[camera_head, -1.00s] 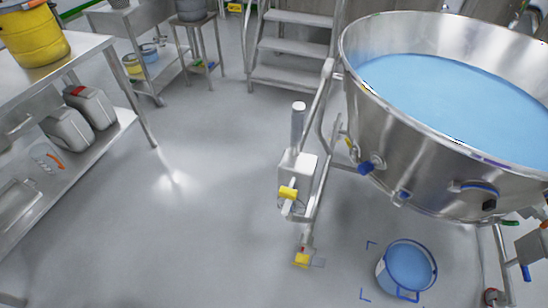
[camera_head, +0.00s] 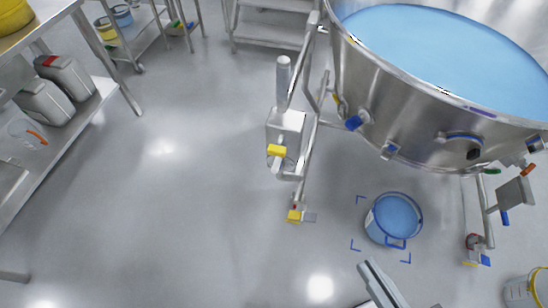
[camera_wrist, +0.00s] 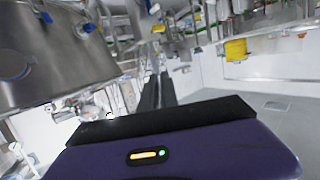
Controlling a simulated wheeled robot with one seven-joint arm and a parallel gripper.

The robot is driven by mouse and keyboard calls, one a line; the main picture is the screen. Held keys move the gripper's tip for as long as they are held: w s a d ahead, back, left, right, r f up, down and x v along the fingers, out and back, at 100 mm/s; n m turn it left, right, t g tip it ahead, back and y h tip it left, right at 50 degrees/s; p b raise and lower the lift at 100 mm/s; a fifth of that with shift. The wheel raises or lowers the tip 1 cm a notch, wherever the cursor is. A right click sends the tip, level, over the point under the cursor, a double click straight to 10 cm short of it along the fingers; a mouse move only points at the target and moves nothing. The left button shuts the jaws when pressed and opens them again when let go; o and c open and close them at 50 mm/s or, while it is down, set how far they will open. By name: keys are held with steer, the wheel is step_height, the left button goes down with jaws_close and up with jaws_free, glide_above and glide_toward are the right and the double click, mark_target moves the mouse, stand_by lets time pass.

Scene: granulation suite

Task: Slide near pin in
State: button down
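A yellow-handled pin (camera_head: 277,151) sits at the grey box on the side frame of the big steel bowl (camera_head: 440,120). I take it for the near pin; how far it is in is too small to tell. A second yellow piece (camera_head: 294,215) is low at the frame's foot. A grey part of my arm shows at the bottom edge of the head view, well below and right of the pin. In the wrist view my gripper (camera_wrist: 157,88) has its dark fingers close together, with nothing seen between them. The bowl also shows there (camera_wrist: 50,55) at left.
A blue bucket (camera_head: 394,218) stands on the floor under the bowl, inside blue corner marks. Steel steps (camera_head: 270,25) are behind. A bench with canisters (camera_head: 45,100) is at left. The floor between bench and frame is clear.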

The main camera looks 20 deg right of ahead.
steer(key=w+a+f+m+t+h+b, duration=0.2)
steer(key=w+a+m+t+b, duration=0.1)
steer(key=w+a+m, duration=0.8)
steer(key=w+a+f+m+t+h+b, duration=0.2)
steer(key=w+a+m+t, duration=0.35)
steer(key=w+m, duration=0.95)
steer(key=m+g+h, duration=0.7)
steer(key=m+g, duration=0.2)
steer(key=m, duration=0.8)
glide_toward(275, 155)
steer(key=p+x, duration=0.2)
steer(key=x, duration=0.4)
steer(key=shift+w+d+r, duration=0.1)
steer(key=shift+w+d, duration=0.1)
steer(key=shift+w, duration=0.1)
